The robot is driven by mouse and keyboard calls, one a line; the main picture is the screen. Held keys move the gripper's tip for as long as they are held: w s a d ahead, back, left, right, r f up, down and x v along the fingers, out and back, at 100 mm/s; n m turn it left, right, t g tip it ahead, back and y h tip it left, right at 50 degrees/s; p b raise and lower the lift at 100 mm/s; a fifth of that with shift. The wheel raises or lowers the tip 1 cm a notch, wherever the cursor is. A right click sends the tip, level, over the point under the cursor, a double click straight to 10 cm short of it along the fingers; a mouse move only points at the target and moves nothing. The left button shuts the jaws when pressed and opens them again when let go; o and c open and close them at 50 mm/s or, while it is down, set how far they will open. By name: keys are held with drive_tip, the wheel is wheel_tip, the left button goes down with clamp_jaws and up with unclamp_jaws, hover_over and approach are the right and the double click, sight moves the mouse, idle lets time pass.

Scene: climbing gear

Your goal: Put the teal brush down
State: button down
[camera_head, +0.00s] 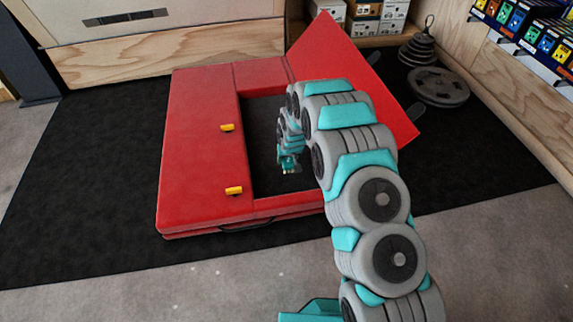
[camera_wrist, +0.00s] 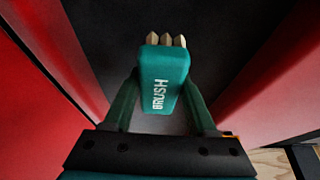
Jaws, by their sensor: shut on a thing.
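The teal brush (camera_wrist: 160,84), marked BRUSH and with pale bristle tufts at its far end, is held between the two fingers of my gripper (camera_wrist: 161,92) in the wrist view. Beyond it is a dark surface between red sides. In the head view my gripper (camera_head: 289,165) hangs over the dark opening in the red padded mat (camera_head: 195,150). The brush is too small there to tell apart from the teal gripper. I cannot tell whether the brush touches anything below.
A red flap (camera_head: 345,65) of the mat stands tilted up behind my arm. Two yellow pieces (camera_head: 227,128) (camera_head: 233,190) lie on the mat's left part. Stacked grey weights (camera_head: 438,87), shoe boxes (camera_head: 362,20) and a rack of colourful gear (camera_head: 530,35) stand at the back right. Black matting surrounds the mat.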

sight(288, 161)
drive_tip(key=shift+f, duration=1.8)
drive_tip(key=shift+f, duration=0.15)
drive_tip(key=shift+c, duration=1)
unclamp_jaws()
drive_tip(key=v, duration=1.1)
drive_tip(key=shift+p, duration=0.3)
drive_tip(key=shift+s+d+r, duration=0.1)
drive_tip(key=shift+s+r, duration=0.2)
drive_tip(key=shift+r, duration=0.25)
